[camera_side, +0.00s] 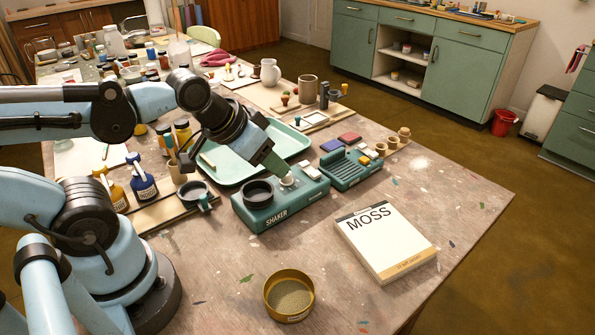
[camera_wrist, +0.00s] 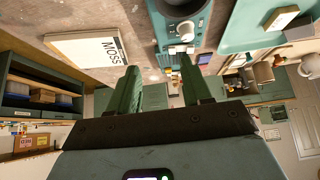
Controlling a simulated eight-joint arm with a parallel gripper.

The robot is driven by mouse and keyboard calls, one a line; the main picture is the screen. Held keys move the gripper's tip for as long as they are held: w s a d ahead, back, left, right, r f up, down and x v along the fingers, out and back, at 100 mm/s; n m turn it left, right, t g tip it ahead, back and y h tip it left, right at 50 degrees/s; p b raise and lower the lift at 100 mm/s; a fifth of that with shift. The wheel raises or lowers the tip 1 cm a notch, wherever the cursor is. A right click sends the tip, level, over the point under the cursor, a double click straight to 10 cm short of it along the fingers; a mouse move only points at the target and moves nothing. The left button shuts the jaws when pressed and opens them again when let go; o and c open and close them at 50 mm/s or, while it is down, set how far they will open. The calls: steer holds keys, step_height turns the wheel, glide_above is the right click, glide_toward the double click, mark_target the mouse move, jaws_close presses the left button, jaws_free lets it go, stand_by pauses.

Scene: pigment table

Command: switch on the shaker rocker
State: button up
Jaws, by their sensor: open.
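The green shaker (camera_side: 262,212) stands on the table with its label facing the side camera; part of it also shows at the top of the wrist view (camera_wrist: 200,18). A black round cup holder (camera_side: 258,191) is on its left part. A pale round knob (camera_side: 288,181) sits right of the holder, and a pale switch-like piece (camera_side: 311,171) is at its right end. I cannot tell which way the rocker is tipped.
A green block rack (camera_side: 347,172) with coloured blocks is just right of the shaker. A pale green tray (camera_side: 240,160) is behind. The front table has free room between box and bowl.

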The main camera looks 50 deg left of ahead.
steer(key=shift+w+a+r, duration=0.1)
steer(key=shift+w+r, duration=0.1)
steer(key=c, duration=0.5)
steer(key=w+a+r+g, duration=0.1)
steer(key=w+r, duration=0.1)
steer(key=w+a+r+g, duration=0.1)
steer(key=w+r, duration=0.1)
steer(key=w, duration=0.1)
steer(key=w+a+r+g, duration=0.1)
steer(key=w+r, duration=0.1)
steer(key=w, duration=0.1)
steer(key=shift+w+a+y, duration=0.25)
steer(key=shift+a+y, duration=0.05)
steer(key=shift+a, duration=0.05)
jaws_close()
steer(key=shift+w+a+r+g, duration=0.1)
steer(key=shift+w+a+g, duration=0.3)
steer(key=shift+w, duration=0.35)
